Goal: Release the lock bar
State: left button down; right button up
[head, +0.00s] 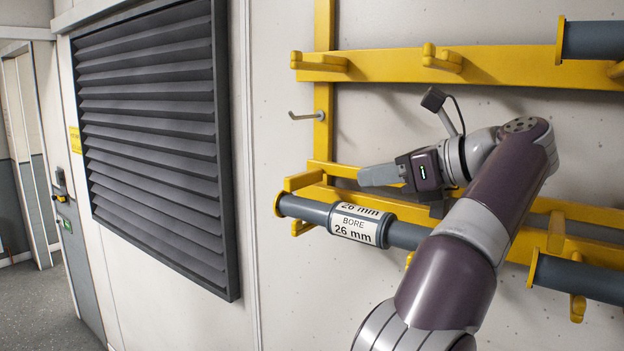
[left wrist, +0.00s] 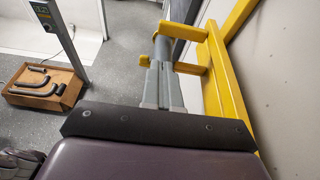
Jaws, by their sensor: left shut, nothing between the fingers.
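A yellow wall rack (head: 480,66) carries grey pipes on its hooks. I cannot tell which part is the lock bar. A grey pipe (head: 303,209) with a white "BORE 26 mm" label (head: 357,224) rests on the lower rail. My left gripper (head: 364,176) is shut and empty, pointing left just above this pipe and in front of the lower rail. In the left wrist view its fingers (left wrist: 161,68) are together beside the yellow rack (left wrist: 215,70), with a grey pipe end (left wrist: 162,44) beyond them. I cannot tell whether they touch anything. My right gripper is not in view.
A dark louvred panel (head: 155,140) is on the wall at left, with a door (head: 75,240) beyond. A small metal hook (head: 303,116) sticks out above the gripper.

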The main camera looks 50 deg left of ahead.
pick_arm(q)
send_near(296, 184)
jog(key=shift+s+a+f+p, duration=0.25)
jog(key=shift+a+f, duration=0.2)
jog(key=shift+a, duration=0.15)
jog(key=shift+s+a+f+p, duration=0.25)
jog(key=shift+a+f, duration=0.15)
jog(key=shift+a, duration=0.25)
jog(key=shift+a+p, duration=0.75)
jog(key=shift+a, duration=0.5)
jog(key=shift+w+a+f, duration=0.15)
jog(key=shift+a, duration=0.35)
jog(key=shift+s+a, duration=0.1)
jog(key=shift+s, duration=0.1)
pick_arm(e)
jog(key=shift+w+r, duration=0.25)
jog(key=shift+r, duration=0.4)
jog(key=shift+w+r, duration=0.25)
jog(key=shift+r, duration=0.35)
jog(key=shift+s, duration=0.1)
